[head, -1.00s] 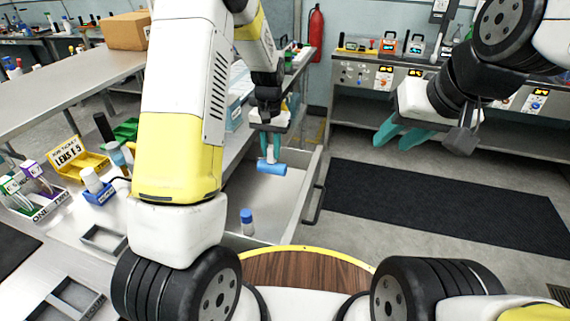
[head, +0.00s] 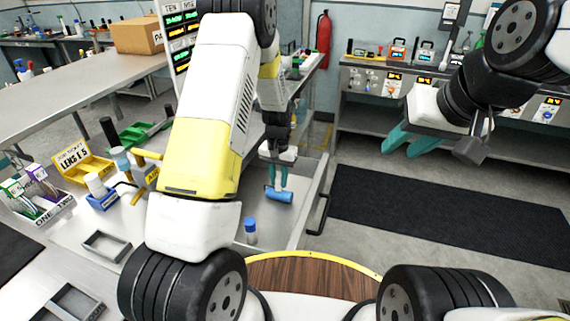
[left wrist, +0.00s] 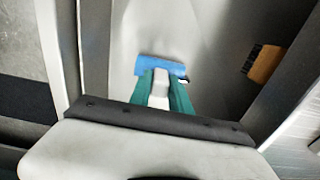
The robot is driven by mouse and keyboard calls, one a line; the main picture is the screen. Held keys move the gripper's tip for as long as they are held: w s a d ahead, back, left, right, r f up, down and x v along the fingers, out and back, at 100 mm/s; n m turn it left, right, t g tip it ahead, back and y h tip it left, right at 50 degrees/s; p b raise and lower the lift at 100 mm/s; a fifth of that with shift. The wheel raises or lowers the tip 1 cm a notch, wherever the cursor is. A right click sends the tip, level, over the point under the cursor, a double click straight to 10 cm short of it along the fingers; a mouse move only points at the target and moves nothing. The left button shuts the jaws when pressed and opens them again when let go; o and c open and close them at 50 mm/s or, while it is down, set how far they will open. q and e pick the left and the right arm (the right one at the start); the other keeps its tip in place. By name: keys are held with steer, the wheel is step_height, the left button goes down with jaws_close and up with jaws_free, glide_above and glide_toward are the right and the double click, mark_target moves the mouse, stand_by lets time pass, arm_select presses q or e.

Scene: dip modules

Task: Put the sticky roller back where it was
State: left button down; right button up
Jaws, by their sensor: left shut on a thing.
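The sticky roller (head: 281,196) is a blue cylinder at the fingertips of my left gripper (head: 277,184). The teal fingers are shut on it, and it lies over the inside of an open grey metal drawer (head: 293,226). In the left wrist view the roller (left wrist: 150,65) shows as a blue bar across the tips of my left gripper (left wrist: 161,85), with a small white and dark part at its right end. I cannot tell whether it touches the drawer floor. My right gripper (head: 407,141) is open and empty, high over the floor at the right.
A wooden brush (left wrist: 264,63) lies to the right of the roller in the left wrist view. The drawer's dark handle (head: 319,212) sticks out right. A dark mat (head: 450,212) covers the floor.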

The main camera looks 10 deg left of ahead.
arm_select(q)
steer(key=c, duration=1.2)
jaws_free()
steer(key=s+r+t+h, duration=0.1)
steer(key=s+r, duration=0.1)
steer(key=r, duration=0.9)
steer(key=s+r, duration=0.3)
steer(key=r, duration=0.8)
steer(key=s+r+t, duration=0.1)
steer(key=s+r, duration=0.2)
steer(key=s, duration=0.4)
steer(key=s+a+r+n+t, duration=0.1)
steer(key=s+r+t, duration=0.1)
steer(key=s+r, duration=0.2)
steer(key=s+a+r+t+h, duration=0.1)
steer(key=s+r, duration=0.3)
steer(key=s, duration=0.5)
steer(key=shift+s+r+n+t, duration=0.15)
steer(key=shift+s+n+t, duration=0.2)
steer(key=shift+t, duration=0.25)
